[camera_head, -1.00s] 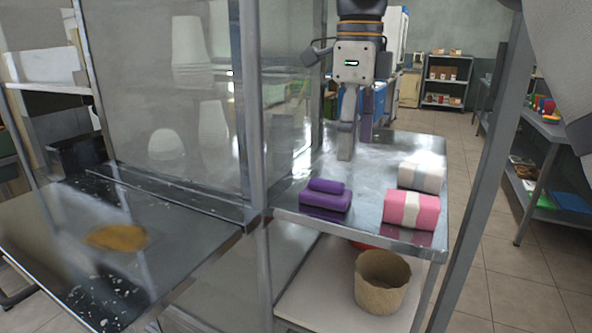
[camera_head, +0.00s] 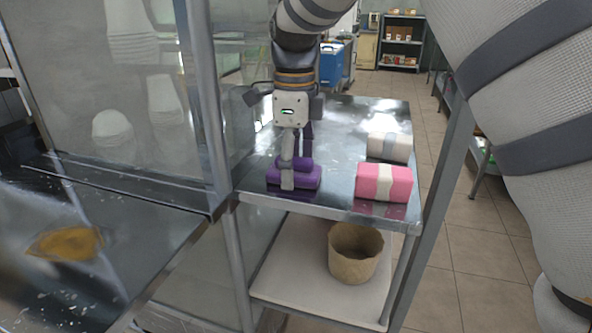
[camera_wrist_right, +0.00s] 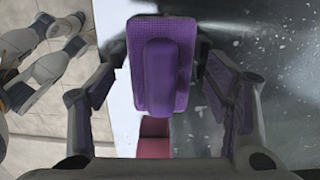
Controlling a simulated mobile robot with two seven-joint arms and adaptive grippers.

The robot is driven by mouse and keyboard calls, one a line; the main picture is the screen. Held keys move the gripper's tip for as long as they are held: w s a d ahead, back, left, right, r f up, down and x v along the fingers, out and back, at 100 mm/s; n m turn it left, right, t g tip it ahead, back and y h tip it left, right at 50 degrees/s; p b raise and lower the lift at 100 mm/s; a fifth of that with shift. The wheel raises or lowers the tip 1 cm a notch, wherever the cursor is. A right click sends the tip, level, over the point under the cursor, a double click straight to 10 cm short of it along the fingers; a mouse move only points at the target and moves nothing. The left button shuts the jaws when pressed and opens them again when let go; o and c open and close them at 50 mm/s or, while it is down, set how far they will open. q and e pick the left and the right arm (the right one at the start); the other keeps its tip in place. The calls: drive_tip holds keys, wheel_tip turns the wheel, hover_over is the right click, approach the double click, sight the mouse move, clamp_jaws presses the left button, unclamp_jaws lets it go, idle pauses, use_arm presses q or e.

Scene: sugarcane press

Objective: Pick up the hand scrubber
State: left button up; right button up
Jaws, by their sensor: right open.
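The purple hand scrubber (camera_head: 308,180) lies on the upper metal shelf, near its front left edge. It has a raised purple handle along its top. My right gripper (camera_head: 297,172) points down over the scrubber, with one finger in front of it in the head view. In the right wrist view the scrubber (camera_wrist_right: 164,65) sits between the spread fingers of my right gripper (camera_wrist_right: 160,85), with gaps at the sides. The gripper is open. I cannot tell whether a finger touches the scrubber. My left gripper is not in view.
A pink-and-white block (camera_head: 384,183) and a white-and-grey block (camera_head: 390,147) sit right of the scrubber. A glass panel (camera_head: 130,110) and metal post (camera_head: 203,100) stand close on the left. A woven basket (camera_head: 355,254) stands on the lower shelf (camera_head: 300,258).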

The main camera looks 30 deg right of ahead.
sight(294, 158)
drive_tip(key=c, duration=1.2)
drive_tip(key=shift+c, duration=0.2)
wheel_tip(294, 158, up, 10)
drive_tip(key=shift+b, duration=0.4)
